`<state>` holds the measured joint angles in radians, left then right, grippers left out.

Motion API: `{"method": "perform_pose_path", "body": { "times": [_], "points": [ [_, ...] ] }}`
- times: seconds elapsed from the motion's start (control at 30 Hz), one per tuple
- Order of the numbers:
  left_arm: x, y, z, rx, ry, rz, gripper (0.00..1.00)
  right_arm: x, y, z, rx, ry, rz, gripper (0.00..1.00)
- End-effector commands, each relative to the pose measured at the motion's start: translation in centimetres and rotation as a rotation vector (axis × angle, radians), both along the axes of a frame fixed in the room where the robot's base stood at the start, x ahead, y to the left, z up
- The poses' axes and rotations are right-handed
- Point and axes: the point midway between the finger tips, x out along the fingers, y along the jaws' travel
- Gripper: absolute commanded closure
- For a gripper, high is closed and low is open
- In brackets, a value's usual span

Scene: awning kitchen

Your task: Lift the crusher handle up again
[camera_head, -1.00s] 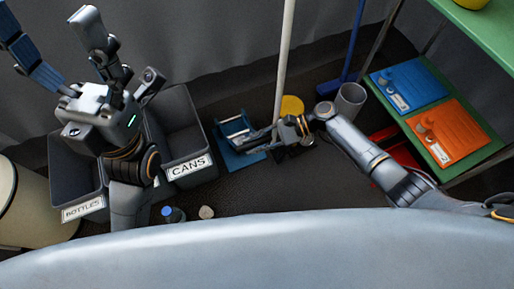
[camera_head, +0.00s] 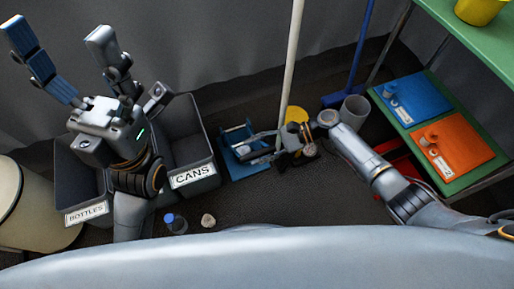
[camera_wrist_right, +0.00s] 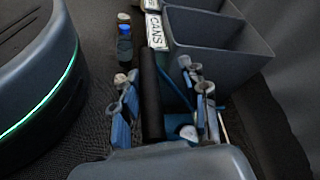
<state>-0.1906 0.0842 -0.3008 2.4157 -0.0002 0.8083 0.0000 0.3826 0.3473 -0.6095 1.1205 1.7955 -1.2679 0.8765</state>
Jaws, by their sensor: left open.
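The blue can crusher (camera_head: 233,140) stands on the floor right of the bins in the head view. Its blue frame (camera_wrist_right: 178,88) is partly hidden behind the fingers in the right wrist view. A long black bar (camera_wrist_right: 152,100), apparently the crusher handle, runs between my right gripper's fingers. My right gripper (camera_head: 258,145) reaches the crusher from the right. In the wrist view its fingers (camera_wrist_right: 163,103) are apart, one on each side of the bar, with gaps showing. My left gripper (camera_head: 72,62) is raised above the bottles bin, open and empty, fingers pointing up.
Grey bins marked BOTTLES (camera_head: 86,213) and CANS (camera_head: 193,174) stand left of the crusher. A bottle with a blue cap (camera_head: 175,224) and a small pale object (camera_head: 208,220) lie in front. A pale pole (camera_head: 291,75) and green shelf (camera_head: 455,183) stand right.

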Motion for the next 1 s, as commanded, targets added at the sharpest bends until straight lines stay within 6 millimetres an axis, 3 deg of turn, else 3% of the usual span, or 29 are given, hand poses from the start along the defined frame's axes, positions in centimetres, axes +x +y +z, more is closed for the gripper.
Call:
{"method": "perform_pose_path", "body": {
  "times": [0.23,0.5,0.7,1.0],
  "points": [
    [0.0,0.0,0.0,0.002,-0.002,0.001,0.23,0.3,-1.7,0.6,0.0,-0.001,-0.002,0.57],
    [0.0,0.0,0.0,0.001,-0.001,0.001,0.23,1.0,-7.1,2.6,-0.002,-0.002,-0.003,0.57],
    [0.0,0.0,0.0,0.001,0.0,0.001,0.23,1.3,-10.1,3.7,0.0,-0.001,-0.001,0.57],
    [0.0,0.0,0.0,0.001,-0.001,0.001,0.23,1.4,-11.3,4.1,0.0,0.0,0.0,0.57]
  ]
}}
